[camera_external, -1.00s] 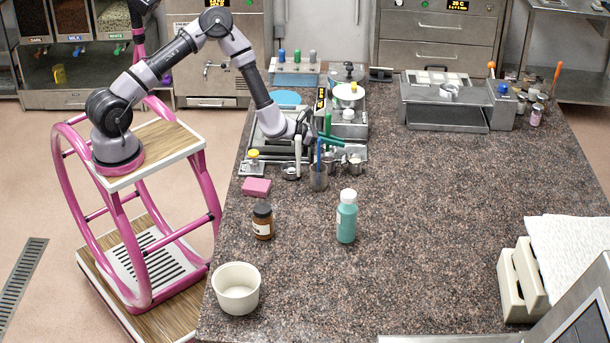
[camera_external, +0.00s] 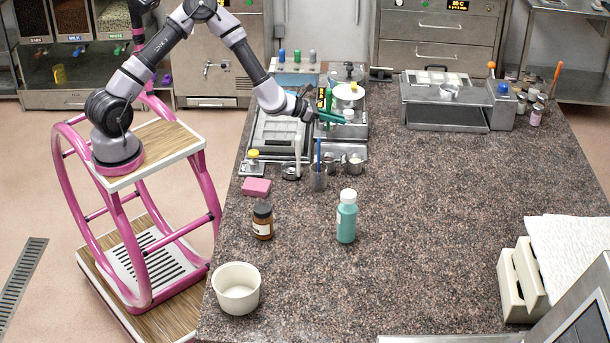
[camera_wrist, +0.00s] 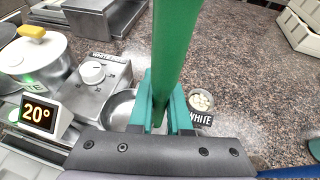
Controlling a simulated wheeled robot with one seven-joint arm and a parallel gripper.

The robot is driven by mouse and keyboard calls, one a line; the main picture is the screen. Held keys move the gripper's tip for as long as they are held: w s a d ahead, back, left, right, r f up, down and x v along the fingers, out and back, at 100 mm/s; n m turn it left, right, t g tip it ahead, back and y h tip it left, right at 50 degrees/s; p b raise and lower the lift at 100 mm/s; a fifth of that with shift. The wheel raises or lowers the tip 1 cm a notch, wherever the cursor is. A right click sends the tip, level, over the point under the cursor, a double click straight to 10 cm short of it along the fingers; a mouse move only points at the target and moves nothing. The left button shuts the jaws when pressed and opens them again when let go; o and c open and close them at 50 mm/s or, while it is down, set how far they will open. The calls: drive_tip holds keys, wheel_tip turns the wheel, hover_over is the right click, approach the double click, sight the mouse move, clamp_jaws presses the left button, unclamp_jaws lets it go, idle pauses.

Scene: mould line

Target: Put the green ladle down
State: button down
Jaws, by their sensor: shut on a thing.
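The green ladle is held by my gripper (camera_external: 338,117). Its green handle (camera_external: 328,97) stands roughly upright above the metal equipment at the table's left back. In the wrist view the handle (camera_wrist: 174,45) runs up between the teal fingers of my gripper (camera_wrist: 165,95), which are shut on it. The ladle's bowl end cannot be made out. A metal cup (camera_external: 318,181) with a blue-handled tool (camera_external: 318,150) stands on the table in front of and below my gripper.
A pot with a yellow knob (camera_wrist: 32,32) and a dial unit (camera_wrist: 93,73) are at left in the wrist view. A brown bottle (camera_external: 263,224), teal bottle (camera_external: 346,220), pink block (camera_external: 257,187) and white bowl (camera_external: 236,290) stand nearer. The table's middle (camera_external: 440,200) is clear.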

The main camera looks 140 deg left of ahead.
wheel_tip(320, 180, up, 12)
drive_tip(key=w+d+m+t+h, duration=0.2)
drive_tip(key=w+d, duration=1.6)
drive_tip(key=w, duration=0.4)
drive_tip(key=w+d+m+t+h, duration=0.1)
drive_tip(key=w+d, duration=0.4)
drive_tip(key=d, duration=0.4)
drive_tip(key=w+d+m, duration=0.1)
drive_tip(key=w+d, duration=0.3)
drive_tip(key=d, duration=0.5)
drive_tip(key=w+d+t+h, duration=0.1)
drive_tip(key=w+d, duration=0.4)
drive_tip(key=d, duration=0.5)
drive_tip(key=shift+s+a+f, duration=0.1)
drive_tip(key=shift+a+f, duration=0.05)
drive_tip(key=shift+f, duration=5.2)
drive_tip(key=shift+a+f, duration=0.15)
drive_tip(key=shift+f, duration=5.15)
